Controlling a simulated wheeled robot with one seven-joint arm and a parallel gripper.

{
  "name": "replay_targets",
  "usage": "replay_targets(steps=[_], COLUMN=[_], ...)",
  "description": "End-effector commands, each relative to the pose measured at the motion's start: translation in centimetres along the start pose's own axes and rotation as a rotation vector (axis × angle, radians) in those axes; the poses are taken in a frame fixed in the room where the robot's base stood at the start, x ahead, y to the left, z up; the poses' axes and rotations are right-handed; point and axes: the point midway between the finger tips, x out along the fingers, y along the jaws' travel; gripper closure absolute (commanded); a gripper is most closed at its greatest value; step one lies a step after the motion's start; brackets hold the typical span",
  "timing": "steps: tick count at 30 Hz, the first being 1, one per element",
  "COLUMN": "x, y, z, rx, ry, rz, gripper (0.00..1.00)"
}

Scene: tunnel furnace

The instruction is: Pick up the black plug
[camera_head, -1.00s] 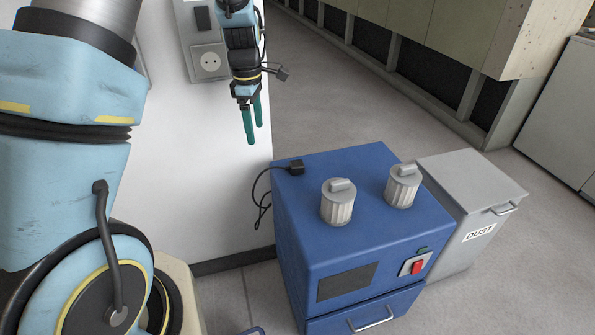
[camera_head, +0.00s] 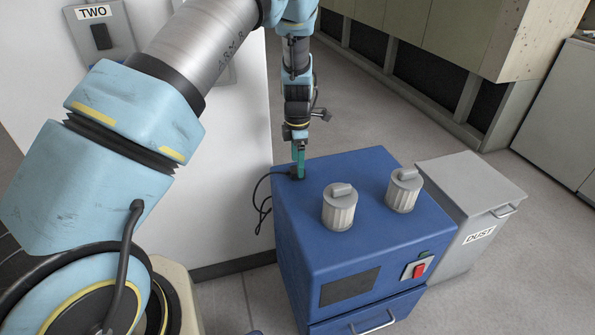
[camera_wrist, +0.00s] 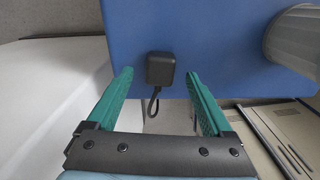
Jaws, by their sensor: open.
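The black plug (camera_wrist: 160,69) lies on top of the blue cabinet near its edge, with its cable hanging down over the side. In the wrist view it sits between and just ahead of the two green fingertips of my gripper (camera_wrist: 158,73), with clear space on both sides. In the head view my gripper (camera_head: 299,172) points down at the plug's corner of the cabinet and mostly covers the plug (camera_head: 291,174). The gripper is open and holds nothing.
The blue cabinet (camera_head: 310,220) carries two ribbed grey knobs (camera_head: 339,212) (camera_head: 403,192) to the right of the plug. A grey dust bin (camera_head: 455,200) stands right of it. A white wall panel (camera_head: 215,180) is close on the left.

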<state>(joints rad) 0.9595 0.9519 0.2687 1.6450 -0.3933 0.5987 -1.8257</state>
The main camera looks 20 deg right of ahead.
Motion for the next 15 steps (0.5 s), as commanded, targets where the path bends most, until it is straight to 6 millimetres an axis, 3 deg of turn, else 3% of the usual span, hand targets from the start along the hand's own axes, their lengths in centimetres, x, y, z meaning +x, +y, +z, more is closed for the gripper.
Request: replay_targets(steps=[6,15], x=[2.6,3.0], y=[0.0,0.0], z=[0.0,0.0], rx=[0.000,0.001], ry=[0.000,-0.001], rz=[-0.001,0.000], gripper=[0.15,0.17])
